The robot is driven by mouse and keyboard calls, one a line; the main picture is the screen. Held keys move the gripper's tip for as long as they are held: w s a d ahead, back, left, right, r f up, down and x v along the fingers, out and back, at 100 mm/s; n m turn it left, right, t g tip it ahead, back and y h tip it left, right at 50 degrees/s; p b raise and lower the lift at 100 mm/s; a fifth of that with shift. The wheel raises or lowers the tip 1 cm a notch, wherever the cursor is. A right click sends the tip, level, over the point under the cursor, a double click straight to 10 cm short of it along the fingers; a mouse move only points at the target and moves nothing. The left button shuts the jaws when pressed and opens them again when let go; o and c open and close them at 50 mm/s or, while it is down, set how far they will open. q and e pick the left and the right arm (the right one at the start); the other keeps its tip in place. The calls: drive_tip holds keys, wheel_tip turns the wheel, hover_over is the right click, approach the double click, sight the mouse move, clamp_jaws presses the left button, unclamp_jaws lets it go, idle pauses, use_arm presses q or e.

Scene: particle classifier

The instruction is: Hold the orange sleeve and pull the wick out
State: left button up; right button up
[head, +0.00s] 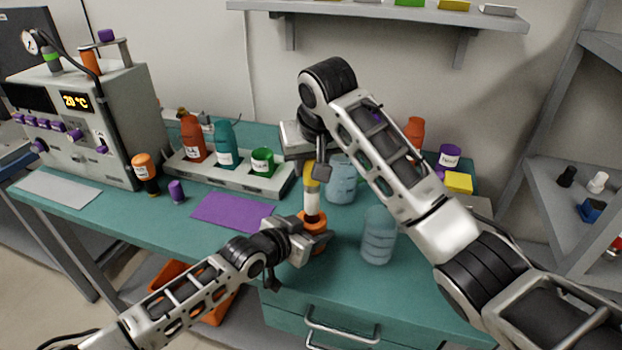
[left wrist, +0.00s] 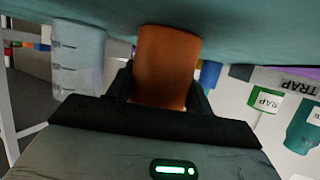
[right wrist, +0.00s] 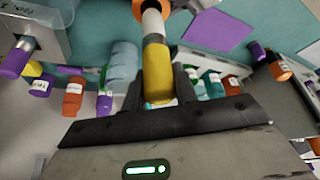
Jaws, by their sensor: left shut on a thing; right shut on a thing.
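The orange sleeve (head: 313,219) stands on the teal bench, and it fills the space between the fingers in the left wrist view (left wrist: 166,65). My left gripper (head: 308,243) is shut on it from the side, low near the bench top. The wick (head: 312,205) is a white rod with a yellow upper part, upright above the sleeve. My right gripper (head: 311,170) is shut on the yellow part (right wrist: 157,75) from above. The white part (right wrist: 153,25) meets the orange at the top of the right wrist view. How much wick is inside the sleeve is hidden.
Translucent blue beakers (head: 379,238) stand close right of and behind the sleeve. A rack (head: 225,178) with orange, teal and green containers is behind left. A purple mat (head: 231,212) lies left. My right arm crosses over the bench's right side. A shelf (head: 380,12) hangs above.

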use_arm(q)
drive_tip(key=o, duration=1.6)
drive_tip(key=shift+c, duration=0.2)
